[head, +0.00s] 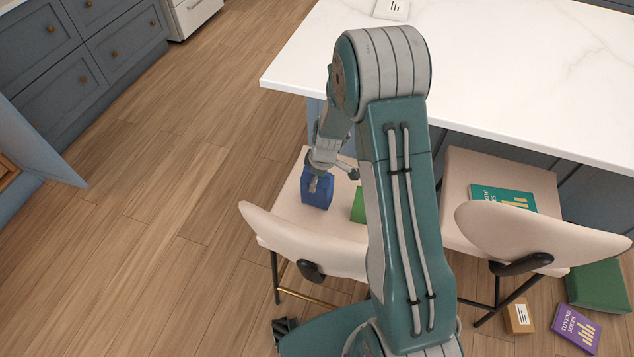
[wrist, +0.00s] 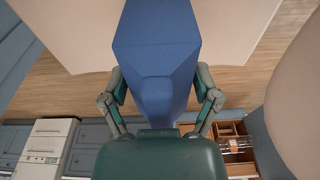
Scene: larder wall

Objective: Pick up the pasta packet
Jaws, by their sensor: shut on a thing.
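A blue packet (head: 317,192) is at the seat of the left chair in the head view. No label on it can be read, so I cannot confirm that it is the pasta packet. My gripper (head: 319,181) reaches down onto its top and is shut on it. In the wrist view the blue packet (wrist: 157,50) fills the middle, with a finger of my gripper (wrist: 161,92) on each side. I cannot tell whether the packet rests on the seat or hangs just above it.
The left chair (head: 290,232) also holds a green thing (head: 358,205), partly hidden by my arm. The right chair (head: 540,240) bears a teal book (head: 503,198). A white counter (head: 500,70) stands behind. A purple book (head: 577,328), small box (head: 519,316) and green box (head: 598,285) lie lower right.

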